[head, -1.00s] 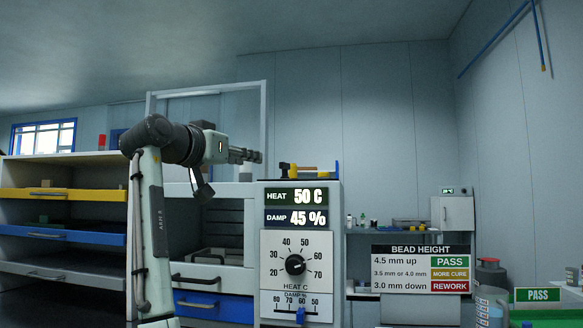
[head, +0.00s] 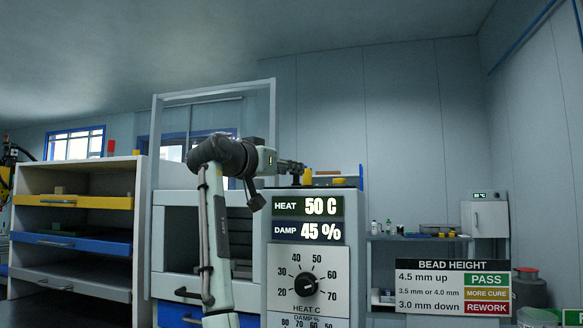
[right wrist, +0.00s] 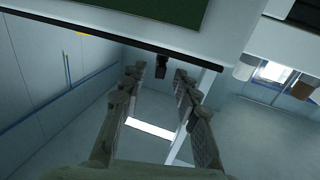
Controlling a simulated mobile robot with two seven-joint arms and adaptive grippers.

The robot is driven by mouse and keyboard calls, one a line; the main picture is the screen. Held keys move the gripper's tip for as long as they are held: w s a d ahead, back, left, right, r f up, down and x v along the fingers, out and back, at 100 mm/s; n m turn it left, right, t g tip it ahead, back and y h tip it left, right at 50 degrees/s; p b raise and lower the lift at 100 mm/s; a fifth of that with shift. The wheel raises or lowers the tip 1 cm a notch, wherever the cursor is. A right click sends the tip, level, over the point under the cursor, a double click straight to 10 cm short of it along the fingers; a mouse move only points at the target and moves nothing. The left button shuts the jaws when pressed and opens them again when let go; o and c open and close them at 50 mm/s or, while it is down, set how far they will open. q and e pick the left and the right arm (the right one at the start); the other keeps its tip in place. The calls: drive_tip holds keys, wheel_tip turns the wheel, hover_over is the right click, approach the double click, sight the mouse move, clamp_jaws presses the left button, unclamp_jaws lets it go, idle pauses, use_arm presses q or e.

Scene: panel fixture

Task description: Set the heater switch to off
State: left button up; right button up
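The heater panel (head: 258,255) stands right of centre in the head view, with a HEAT display (head: 308,206) reading 50 C and a DAMP display (head: 308,231) reading 45 %. Below is a black heat knob (head: 305,285) on a white dial. My right gripper (head: 297,169) is at the panel's top edge, pointing right. In the right wrist view its two fingers (right wrist: 159,74) are apart, with a small dark part (right wrist: 162,66) beyond and between the tips. I cannot tell whether this is the heater switch. No switch with an off marking is readable. My left gripper does not show.
A yellow part (head: 308,177) sits on top of the panel beside my gripper. A shelf unit with a yellow drawer (head: 75,201) and a blue drawer (head: 72,243) stands at left. A BEAD HEIGHT sign (head: 453,265) stands at right. Open air lies above the panel.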

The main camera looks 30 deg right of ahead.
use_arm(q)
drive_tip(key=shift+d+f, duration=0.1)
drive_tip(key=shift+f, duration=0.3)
use_arm(e)
drive_tip(key=shift+x, duration=0.95)
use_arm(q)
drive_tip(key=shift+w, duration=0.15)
use_arm(e)
drive_tip(key=shift+c, duration=0.6)
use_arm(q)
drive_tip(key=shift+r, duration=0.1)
use_arm(e)
clamp_jaws()
drive_tip(key=shift+f+t, duration=0.1)
drive_tip(key=shift+t, duration=0.2)
drive_tip(key=shift+s+d+n+t+y+b, duration=0.15)
drive_tip(key=shift+s+n+t+y+b, duration=0.1)
drive_tip(key=shift+n+t+y+b, duration=0.6)
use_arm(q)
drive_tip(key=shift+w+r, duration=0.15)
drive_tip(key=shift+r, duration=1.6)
use_arm(e)
drive_tip(key=shift+n+t+y, duration=0.45)
drive_tip(key=shift+n+t, duration=0.3)
drive_tip(key=shift+t, duration=0.1)
drive_tip(key=shift+o, duration=0.6)
unclamp_jaws()
